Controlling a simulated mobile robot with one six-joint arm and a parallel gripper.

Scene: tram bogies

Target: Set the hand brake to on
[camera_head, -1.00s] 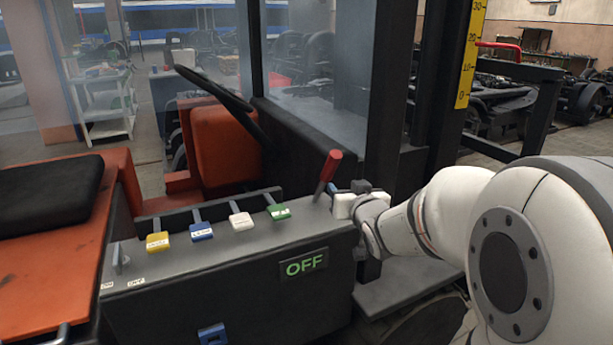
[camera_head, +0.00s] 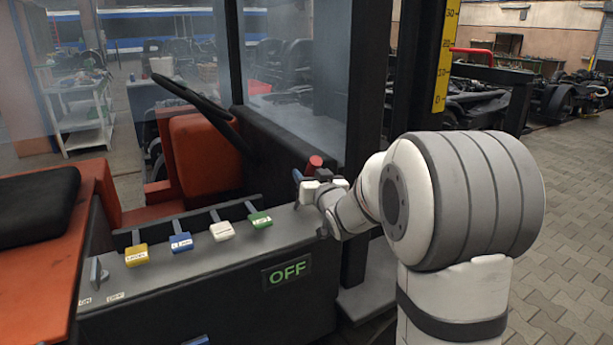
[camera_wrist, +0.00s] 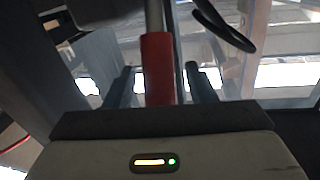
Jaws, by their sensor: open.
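The hand brake is a lever with a red grip (camera_head: 314,163), at the right end of the grey console; most of it is hidden behind my gripper in the head view. The red grip (camera_wrist: 158,68) also shows in the wrist view. My gripper (camera_head: 305,180) is open at the lever. In the wrist view its two blue-grey fingers (camera_wrist: 161,85) stand on either side of the red grip, with a visible gap on each side. A sign (camera_head: 287,271) on the console front reads OFF in green.
Yellow (camera_head: 136,255), blue (camera_head: 181,242), white (camera_head: 222,231) and green (camera_head: 260,219) tabbed levers line the console left of the brake. A small switch (camera_head: 97,272) is at the left end. A dark post (camera_head: 372,130) rises behind my gripper. A steering wheel (camera_head: 195,104) stands further back.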

